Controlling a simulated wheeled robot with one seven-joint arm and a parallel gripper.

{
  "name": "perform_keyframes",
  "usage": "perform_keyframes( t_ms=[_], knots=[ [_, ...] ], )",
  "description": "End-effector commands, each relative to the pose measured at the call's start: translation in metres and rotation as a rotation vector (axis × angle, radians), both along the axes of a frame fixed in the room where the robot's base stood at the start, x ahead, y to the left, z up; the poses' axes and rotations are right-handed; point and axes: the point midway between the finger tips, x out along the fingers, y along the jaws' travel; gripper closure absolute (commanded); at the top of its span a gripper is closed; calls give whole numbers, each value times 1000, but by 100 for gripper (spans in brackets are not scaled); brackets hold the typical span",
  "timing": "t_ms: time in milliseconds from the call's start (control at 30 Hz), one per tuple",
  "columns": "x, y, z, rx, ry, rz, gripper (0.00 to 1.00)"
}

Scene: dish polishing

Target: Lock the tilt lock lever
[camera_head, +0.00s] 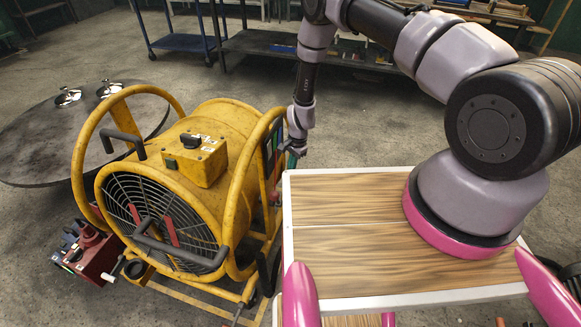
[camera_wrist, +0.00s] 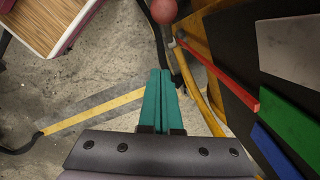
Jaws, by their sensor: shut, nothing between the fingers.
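The yellow drum-shaped machine (camera_head: 205,150) stands on the floor at left in the head view. My gripper (camera_head: 291,160) hangs beside its right side, near the round yellow frame. In the wrist view, my gripper's teal fingers (camera_wrist: 159,76) are shut together with nothing between them. A red lever (camera_wrist: 222,76) slants down to the right, just right of the fingertips and apart from them in the picture. A red ball knob (camera_wrist: 164,11) shows beyond the fingertips. I cannot tell which of these is the tilt lock lever, nor its lock state.
A dark side panel with green (camera_wrist: 290,122) and blue (camera_wrist: 270,150) blocks lies close at right in the wrist view. My wood-topped base is right of the machine. A round dark table (camera_head: 50,150) stands behind it at left. Shelves (camera_head: 350,50) stand at the back.

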Motion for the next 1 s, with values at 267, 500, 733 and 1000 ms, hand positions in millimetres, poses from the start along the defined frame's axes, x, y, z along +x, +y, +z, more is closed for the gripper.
perform_keyframes(
  t_ms=[267,500,733,1000],
  knots=[
    [-7,9,-60,-1,2,1,100],
    [-27,33,-60,0,0,3,100],
    [-32,38,-60,0,0,0,100],
    [-32,38,-60,-1,-1,0,100]
  ],
)
